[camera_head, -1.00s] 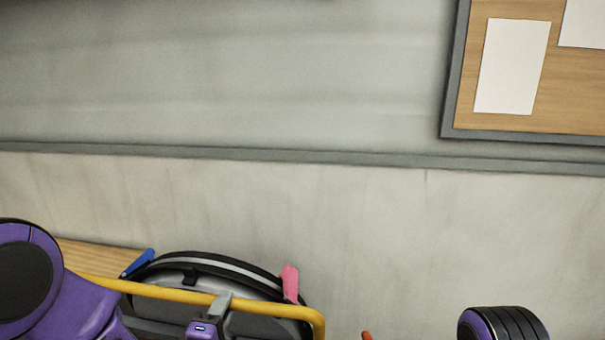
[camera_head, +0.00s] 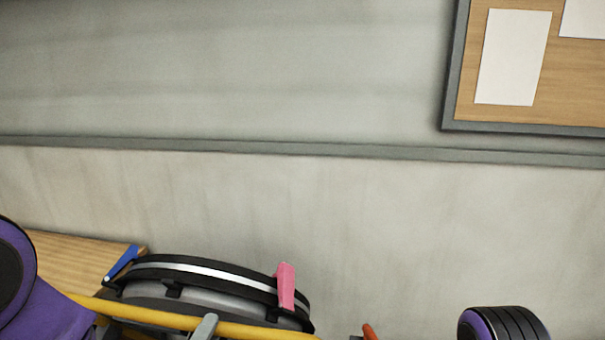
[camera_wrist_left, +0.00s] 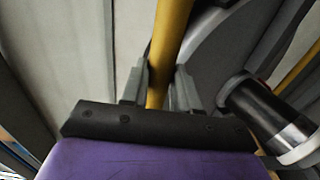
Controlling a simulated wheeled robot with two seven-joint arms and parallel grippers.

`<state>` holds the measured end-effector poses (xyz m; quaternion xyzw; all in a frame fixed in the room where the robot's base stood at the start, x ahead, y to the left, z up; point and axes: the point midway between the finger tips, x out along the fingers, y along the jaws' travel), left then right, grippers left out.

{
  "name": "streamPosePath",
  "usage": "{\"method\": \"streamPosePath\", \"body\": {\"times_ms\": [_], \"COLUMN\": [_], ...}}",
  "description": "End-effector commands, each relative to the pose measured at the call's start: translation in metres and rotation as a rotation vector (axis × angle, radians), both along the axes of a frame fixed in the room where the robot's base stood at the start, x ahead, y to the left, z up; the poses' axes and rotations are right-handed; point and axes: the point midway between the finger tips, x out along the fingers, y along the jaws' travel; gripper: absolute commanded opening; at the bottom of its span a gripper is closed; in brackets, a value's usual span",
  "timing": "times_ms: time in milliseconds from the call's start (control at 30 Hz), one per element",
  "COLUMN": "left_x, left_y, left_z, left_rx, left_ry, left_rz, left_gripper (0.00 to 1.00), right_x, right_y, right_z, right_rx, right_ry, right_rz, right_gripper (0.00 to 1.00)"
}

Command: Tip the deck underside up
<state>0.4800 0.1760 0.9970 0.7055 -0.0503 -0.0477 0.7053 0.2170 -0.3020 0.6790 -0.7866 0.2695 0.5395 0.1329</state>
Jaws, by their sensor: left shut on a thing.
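The deck (camera_head: 215,285) is a dark rounded body with a black and silver rim, at the bottom of the head view. It carries a pink tab (camera_head: 286,287) and a blue tab (camera_head: 122,261), and a yellow bar (camera_head: 262,331) runs along its near side. My left gripper (camera_head: 203,328) is at this bar, mostly cut off by the lower edge. In the left wrist view the grey fingers (camera_wrist_left: 160,88) are shut on the yellow bar (camera_wrist_left: 170,38). The deck's lower part is out of view. My right gripper is not seen.
A wooden surface (camera_head: 70,262) lies at the lower left, beside the deck. A pale wall (camera_head: 430,230) stands behind, with a notice board (camera_head: 520,115) at upper right. An orange-red piece (camera_head: 369,331) shows at the bottom edge.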

Motion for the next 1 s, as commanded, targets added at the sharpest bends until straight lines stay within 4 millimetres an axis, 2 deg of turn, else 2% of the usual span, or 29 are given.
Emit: {"method": "streamPosePath", "body": {"times_ms": [233,300,600,1000], "left_x": [-0.025,-0.033,-0.063,-0.063], "left_y": [0.001,0.002,0.007,0.006], "left_z": [-0.009,-0.019,-0.036,-0.042], "left_rx": [0.008,0.008,0.006,0.001], "left_ry": [0.020,0.016,0.011,0.009], "left_rz": [-0.009,-0.010,-0.010,-0.011], "left_gripper": [0.00,0.00,0.00,0.00], "right_x": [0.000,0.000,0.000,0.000], "right_y": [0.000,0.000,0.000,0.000], "right_z": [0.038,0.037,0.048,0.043], "right_rx": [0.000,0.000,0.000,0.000], "right_ry": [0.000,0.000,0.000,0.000], "right_rz": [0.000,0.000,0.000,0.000], "right_gripper": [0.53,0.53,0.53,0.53]}}
